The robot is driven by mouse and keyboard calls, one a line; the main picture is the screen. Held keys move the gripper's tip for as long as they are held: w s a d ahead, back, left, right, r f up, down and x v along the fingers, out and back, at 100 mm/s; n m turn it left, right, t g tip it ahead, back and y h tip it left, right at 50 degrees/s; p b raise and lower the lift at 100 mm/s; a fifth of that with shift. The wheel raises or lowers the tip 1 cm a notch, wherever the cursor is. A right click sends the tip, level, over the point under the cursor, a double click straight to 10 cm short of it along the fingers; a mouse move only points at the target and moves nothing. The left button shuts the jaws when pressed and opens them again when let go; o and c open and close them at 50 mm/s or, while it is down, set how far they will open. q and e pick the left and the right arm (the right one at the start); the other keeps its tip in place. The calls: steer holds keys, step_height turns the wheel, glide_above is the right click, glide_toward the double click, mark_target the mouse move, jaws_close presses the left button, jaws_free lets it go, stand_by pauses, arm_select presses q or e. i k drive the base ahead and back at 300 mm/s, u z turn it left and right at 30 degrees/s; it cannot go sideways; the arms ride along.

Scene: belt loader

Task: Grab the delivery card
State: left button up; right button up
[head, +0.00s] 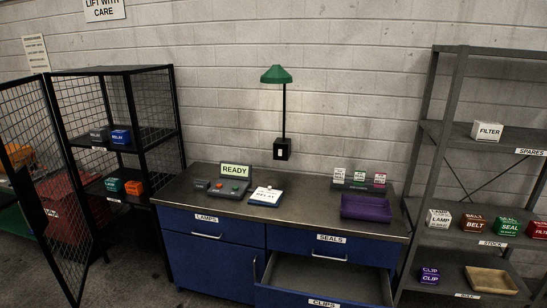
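No object in view is clearly labelled as a delivery card. A flat white-topped piece with a blue edge, lettered RELAY (266,196), lies on the dark worktop, right of the READY console (234,178). A small knob or clip shows at its top edge. Neither of my grippers is in view.
A purple tray (366,208) sits on the worktop (310,215) at the right. A green lamp (276,75) stands behind. A mesh cage (65,190) has its door open at left; a shelf of labelled boxes (475,224) stands right.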

mark_target(263, 194)
steer(key=i, duration=0.25)
steer(key=u, duration=0.95)
steer(key=i, duration=2.7)
steer(key=z, duration=0.25)
